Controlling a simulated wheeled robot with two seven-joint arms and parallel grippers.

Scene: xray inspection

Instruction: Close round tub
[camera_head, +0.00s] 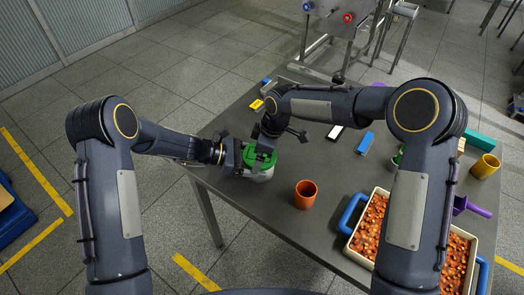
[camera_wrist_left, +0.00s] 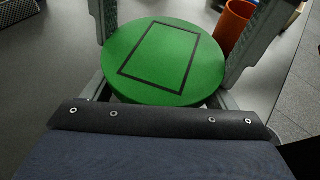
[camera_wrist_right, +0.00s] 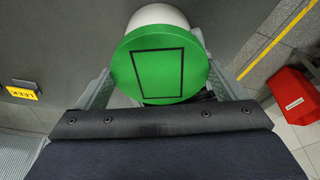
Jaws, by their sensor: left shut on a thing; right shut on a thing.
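The round tub has a white body (camera_head: 264,176) and a green lid (camera_head: 258,158) with a black rectangle outline. It stands near the table's left edge in the head view. My left gripper (camera_head: 245,165) comes in from the left and is shut on the tub; its fingers flank it below the lid (camera_wrist_left: 165,60) in the left wrist view. My right gripper (camera_head: 268,143) reaches from above and is shut on the lid (camera_wrist_right: 160,65). The white body (camera_wrist_right: 158,16) shows past the lid's far edge in the right wrist view. I cannot tell whether the lid is fully seated.
An orange cup (camera_head: 306,194) stands close right of the tub. A cream tray (camera_head: 352,245) with blue handles and orange-brown contents is further right. A blue item (camera_head: 365,143), a yellow mug (camera_head: 485,167) and a purple scoop (camera_head: 470,207) lie beyond. Bare table lies in between.

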